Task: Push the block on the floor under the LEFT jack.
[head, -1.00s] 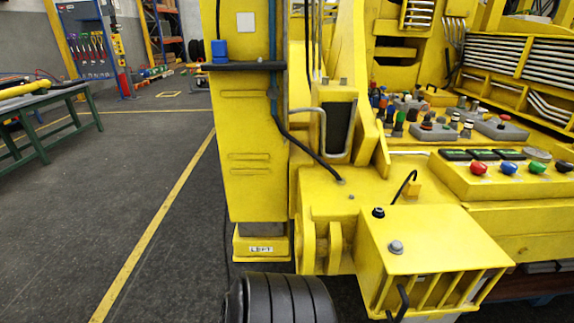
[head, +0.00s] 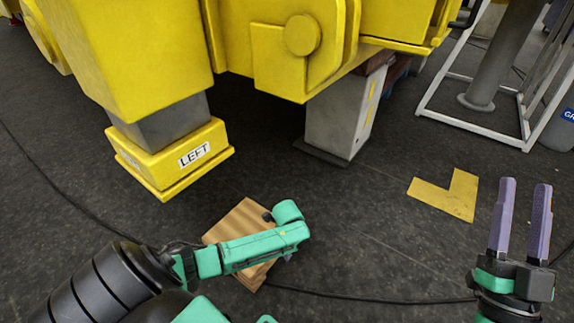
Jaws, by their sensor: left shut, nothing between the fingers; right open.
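The left jack is a yellow foot pad (head: 150,172) with a "LEFT" label, under a grey post (head: 165,122) at upper left. The wooden block (head: 238,218) lies on the dark floor in front and to the right of the pad, apart from it. My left gripper (head: 288,256) is shut and empty, at the block's right side in the picture. My teal wrist covers the middle of the block and most of the fingers, so touch cannot be told. My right gripper (head: 522,218) is open and empty at the far right, its purple fingers pointing up the picture.
A grey support post (head: 338,120) stands on the floor right of the jack. A yellow L-shaped floor mark (head: 447,194) and a white frame (head: 480,131) are at right. A black cable (head: 370,299) crosses the floor. Floor between block and pad looks clear.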

